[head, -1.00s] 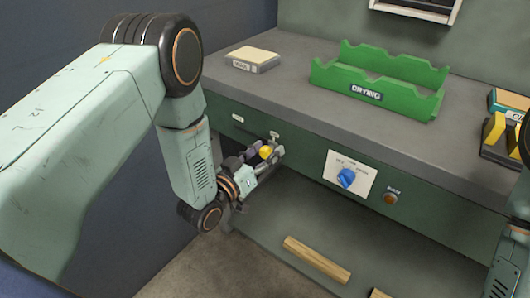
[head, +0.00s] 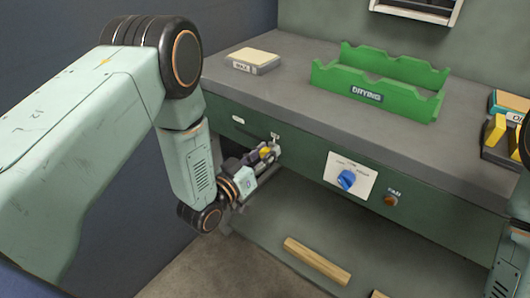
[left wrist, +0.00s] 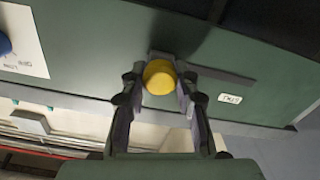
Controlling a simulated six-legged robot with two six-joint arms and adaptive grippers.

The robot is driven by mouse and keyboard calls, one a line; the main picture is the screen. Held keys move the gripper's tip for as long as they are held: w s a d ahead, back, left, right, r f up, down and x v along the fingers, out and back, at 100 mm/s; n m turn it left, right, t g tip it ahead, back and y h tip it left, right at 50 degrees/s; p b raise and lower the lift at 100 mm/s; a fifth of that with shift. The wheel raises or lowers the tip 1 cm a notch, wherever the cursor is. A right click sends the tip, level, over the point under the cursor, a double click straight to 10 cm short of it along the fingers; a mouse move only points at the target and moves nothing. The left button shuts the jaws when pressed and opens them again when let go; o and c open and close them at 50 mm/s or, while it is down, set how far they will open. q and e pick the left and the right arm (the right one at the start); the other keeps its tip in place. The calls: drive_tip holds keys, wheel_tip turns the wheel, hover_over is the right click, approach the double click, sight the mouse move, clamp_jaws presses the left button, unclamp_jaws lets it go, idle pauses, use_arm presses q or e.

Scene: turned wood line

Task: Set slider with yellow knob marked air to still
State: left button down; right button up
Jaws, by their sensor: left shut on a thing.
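The yellow knob (left wrist: 159,77) sits between the two finger pads of my left gripper (left wrist: 160,92) in the left wrist view. In the head view the knob (head: 264,152) is mostly covered by my left gripper (head: 266,154), which is shut on it at the front panel. A dark slider slot (left wrist: 228,74) runs to the right of the knob in the wrist view. A small white label (left wrist: 230,99) is below the slot, too small to read surely. The slider's other end is hidden behind the gripper. My right gripper is not in view.
A blue rotary knob (head: 347,178) on a white plate and an orange-brown button (head: 391,198) are on the same panel. On the bench top are a green rack marked DRYING (head: 365,97) and a small block (head: 253,63). A wooden bar (head: 317,261) lies below.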

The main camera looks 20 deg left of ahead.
sight(238, 127)
use_arm(q)
drive_tip(key=shift+w, duration=0.1)
drive_tip(key=w+a, duration=0.1)
drive_tip(key=a, duration=0.3)
drive_tip(key=w+a, duration=0.2)
drive_tip(key=a, duration=0.1)
drive_tip(key=w+a, duration=0.1)
drive_tip(key=a, duration=0.3)
drive_tip(key=shift+w+a+r, duration=0.15)
drive_tip(key=shift+a+r, duration=0.1)
drive_tip(key=shift+a, duration=0.05)
drive_tip(key=c, duration=1.4)
unclamp_jaws()
drive_tip(key=shift+a, duration=0.1)
drive_tip(key=shift+c, duration=0.2)
drive_tip(key=o, duration=0.4)
drive_tip(key=shift+w+f, duration=0.15)
drive_tip(key=shift+o, duration=0.3)
drive_tip(key=shift+s+a+f, duration=0.1)
drive_tip(key=shift+s+a, duration=0.05)
drive_tip(key=shift+s, duration=0.45)
drive_tip(key=v, duration=1.1)
